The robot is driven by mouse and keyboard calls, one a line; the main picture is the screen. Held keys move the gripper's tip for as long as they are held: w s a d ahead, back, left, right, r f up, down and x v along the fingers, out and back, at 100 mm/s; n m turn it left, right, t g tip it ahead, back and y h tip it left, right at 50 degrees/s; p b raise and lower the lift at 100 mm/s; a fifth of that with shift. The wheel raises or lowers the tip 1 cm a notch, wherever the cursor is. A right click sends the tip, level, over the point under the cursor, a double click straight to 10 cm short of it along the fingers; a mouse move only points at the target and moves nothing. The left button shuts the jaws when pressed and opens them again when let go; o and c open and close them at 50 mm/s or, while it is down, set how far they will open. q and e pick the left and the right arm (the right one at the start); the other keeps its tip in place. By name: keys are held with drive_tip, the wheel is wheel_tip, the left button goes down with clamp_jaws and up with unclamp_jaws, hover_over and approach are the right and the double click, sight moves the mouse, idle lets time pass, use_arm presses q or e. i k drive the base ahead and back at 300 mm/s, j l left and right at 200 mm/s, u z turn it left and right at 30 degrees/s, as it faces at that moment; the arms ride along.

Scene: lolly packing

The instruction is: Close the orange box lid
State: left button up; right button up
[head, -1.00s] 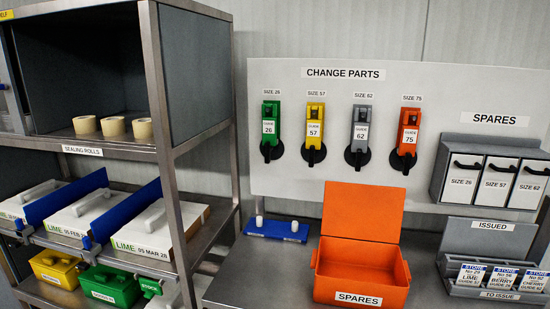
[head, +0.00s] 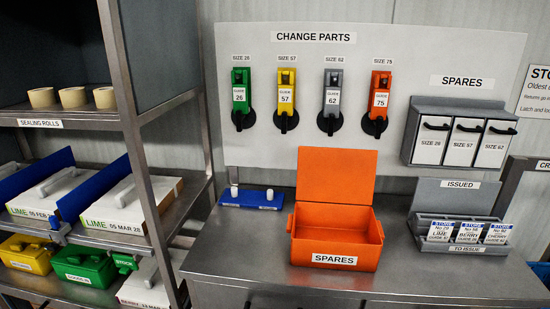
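An orange box (head: 335,240) labelled SPARES stands on the grey metal bench. Its orange lid (head: 336,175) is open and stands upright at the back, leaning slightly rearward. The inside that shows looks empty. The box has a small handle on each side. Neither of my grippers shows in the head view.
A blue tray (head: 252,198) with two white pegs lies left of the box. A grey card holder (head: 462,235) stands to its right. The change parts board (head: 310,95) is behind, and a metal shelf rack (head: 135,130) stands at the left. Bench space is clear before the holder.

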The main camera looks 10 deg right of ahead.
sight(325, 174)
drive_tip(key=i+j+z, duration=0.25)
drive_tip(key=i, duration=0.2)
drive_tip(key=i+j+z, duration=0.25)
drive_tip(key=i+j, duration=0.15)
drive_tip(key=i, duration=0.05)
